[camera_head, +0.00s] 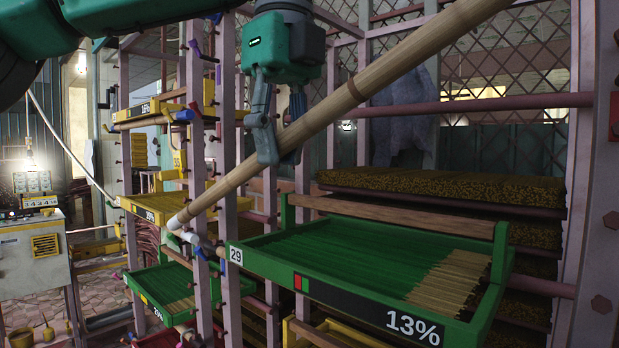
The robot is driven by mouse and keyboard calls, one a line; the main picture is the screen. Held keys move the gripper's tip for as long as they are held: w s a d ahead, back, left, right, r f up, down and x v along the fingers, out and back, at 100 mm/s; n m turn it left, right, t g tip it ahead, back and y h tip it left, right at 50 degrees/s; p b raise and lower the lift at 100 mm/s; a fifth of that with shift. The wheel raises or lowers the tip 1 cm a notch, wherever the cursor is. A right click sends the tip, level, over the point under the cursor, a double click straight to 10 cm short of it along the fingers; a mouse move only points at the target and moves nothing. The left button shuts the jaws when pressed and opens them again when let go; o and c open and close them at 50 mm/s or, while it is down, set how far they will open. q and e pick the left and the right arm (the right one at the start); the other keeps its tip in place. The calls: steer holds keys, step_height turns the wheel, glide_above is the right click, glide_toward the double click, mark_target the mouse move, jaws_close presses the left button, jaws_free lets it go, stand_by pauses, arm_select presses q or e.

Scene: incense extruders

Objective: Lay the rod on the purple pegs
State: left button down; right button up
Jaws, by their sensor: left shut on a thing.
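A long bamboo-like rod (350,98) slants across the view. Its low end is at left near the pink posts, and its high end runs out of the top right. My left gripper (281,125) comes down from above and is shut on the rod near its middle. One finger shows in front of the rod. Small violet-blue pegs (195,46) show on a post at upper left, well apart from the rod. Dark maroon pegs (611,219) show on the right post. Which ones are the task's purple pegs I cannot tell for sure. My right gripper is out of view.
A green tray (262,268) marked 29 and 13% sits below the rod, with incense sticks (449,282) at its right. Pink rack posts (228,150) stand close at left. Stacked incense trays (445,184) fill the rack behind. A control box (32,255) stands far left.

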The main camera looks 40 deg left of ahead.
arm_select(q)
steer(key=s+r+p, duration=0.2)
steer(key=s+r, duration=0.2)
steer(key=r, duration=0.1)
steer(key=shift+r, duration=0.25)
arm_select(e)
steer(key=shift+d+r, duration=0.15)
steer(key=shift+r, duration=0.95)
